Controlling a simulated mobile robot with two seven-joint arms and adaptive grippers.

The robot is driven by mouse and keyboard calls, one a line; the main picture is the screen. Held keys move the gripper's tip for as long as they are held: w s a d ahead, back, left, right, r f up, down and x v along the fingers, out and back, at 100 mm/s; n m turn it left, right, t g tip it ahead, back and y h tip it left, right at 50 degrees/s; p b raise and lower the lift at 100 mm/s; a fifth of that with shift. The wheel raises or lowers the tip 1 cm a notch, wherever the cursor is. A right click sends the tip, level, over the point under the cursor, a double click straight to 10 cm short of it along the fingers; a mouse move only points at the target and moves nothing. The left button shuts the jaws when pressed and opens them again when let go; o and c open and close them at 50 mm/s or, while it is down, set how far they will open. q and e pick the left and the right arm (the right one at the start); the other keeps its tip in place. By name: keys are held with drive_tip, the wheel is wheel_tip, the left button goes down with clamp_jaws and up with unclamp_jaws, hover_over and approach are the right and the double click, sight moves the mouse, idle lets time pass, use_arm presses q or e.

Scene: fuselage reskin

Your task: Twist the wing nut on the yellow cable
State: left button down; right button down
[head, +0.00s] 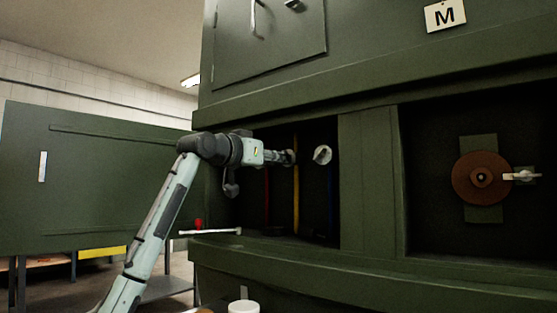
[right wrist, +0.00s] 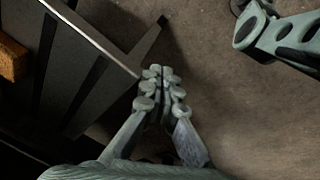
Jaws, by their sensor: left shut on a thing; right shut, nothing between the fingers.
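The yellow cable (head: 296,197) hangs upright inside the left open bay of the green fuselage panel. My left gripper (head: 288,158) reaches in from the left and is shut at the cable's upper part. Its fingers are around the wing nut there, which they mostly hide. A pale wing nut (head: 322,154) sits apart to the right, above the blue cable (head: 330,190). The red cable (head: 266,190) is to the left, behind my left gripper. My right gripper (right wrist: 160,72) shows in the right wrist view, shut and empty above the floor.
The right bay holds a brown disc (head: 481,178) with a pale handle (head: 522,176). A white rod (head: 210,232) lies by the left bay's lower edge. A white cup (head: 243,307) stands low in front.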

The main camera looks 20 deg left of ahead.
idle(0.3)
use_arm(q)
drive_tip(key=c, duration=1.6)
unclamp_jaws()
drive_tip(key=v, duration=1.2)
